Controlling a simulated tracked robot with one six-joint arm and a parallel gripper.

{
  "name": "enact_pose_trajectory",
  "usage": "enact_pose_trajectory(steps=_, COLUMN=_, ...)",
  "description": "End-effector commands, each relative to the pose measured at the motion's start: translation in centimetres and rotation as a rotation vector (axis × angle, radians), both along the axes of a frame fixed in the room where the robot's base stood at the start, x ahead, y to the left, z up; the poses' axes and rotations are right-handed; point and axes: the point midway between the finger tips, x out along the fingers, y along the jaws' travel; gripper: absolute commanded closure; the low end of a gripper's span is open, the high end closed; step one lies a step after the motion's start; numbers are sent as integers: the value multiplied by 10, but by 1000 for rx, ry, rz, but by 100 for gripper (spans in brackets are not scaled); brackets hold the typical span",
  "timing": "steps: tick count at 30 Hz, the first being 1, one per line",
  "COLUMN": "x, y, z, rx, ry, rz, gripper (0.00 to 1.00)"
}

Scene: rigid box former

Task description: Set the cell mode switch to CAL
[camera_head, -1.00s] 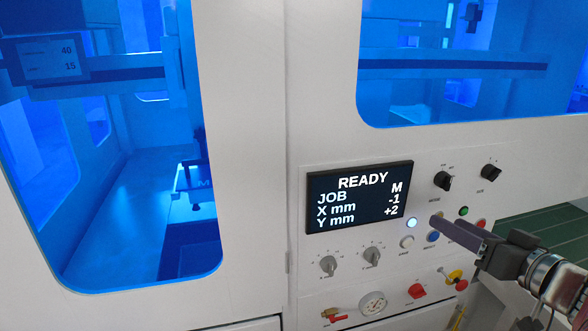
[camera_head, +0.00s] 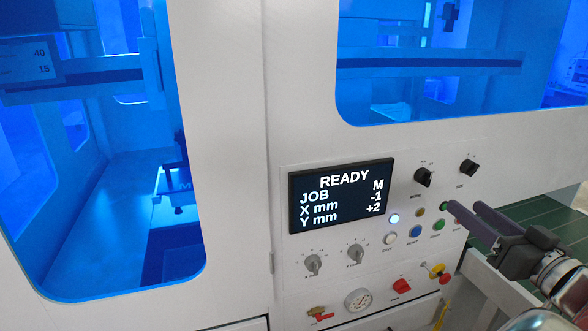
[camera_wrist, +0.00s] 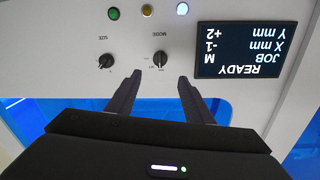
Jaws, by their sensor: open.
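The cell mode switch is a black rotary knob labelled MODE (camera_head: 423,177) on the white panel, right of the display. It also shows in the wrist view (camera_wrist: 160,59), where the panel appears upside down. The tiny position labels around it are too small to read, so I cannot tell its setting. My gripper (camera_head: 462,207) is open and empty, below and right of the knob in the head view. In the wrist view my gripper (camera_wrist: 160,79) has its fingers on either side of the knob's line, with the knob just beyond the tips; no contact shows.
A similar SIZE knob (camera_head: 468,168) sits beside the mode knob. The display (camera_head: 341,195) reads READY, JOB M, X -1, Y +2. Lit and coloured buttons, including a blue one (camera_head: 416,231), lie below. Two grey dials, a gauge (camera_head: 358,301) and a red switch (camera_head: 401,286) are lower.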

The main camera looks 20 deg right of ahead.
Motion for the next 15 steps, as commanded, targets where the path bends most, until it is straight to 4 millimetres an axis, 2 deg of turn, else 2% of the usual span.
enact_pose_trajectory(steps=15, x=52, y=-2, z=0, rx=1, ry=2, rz=2, gripper=53)
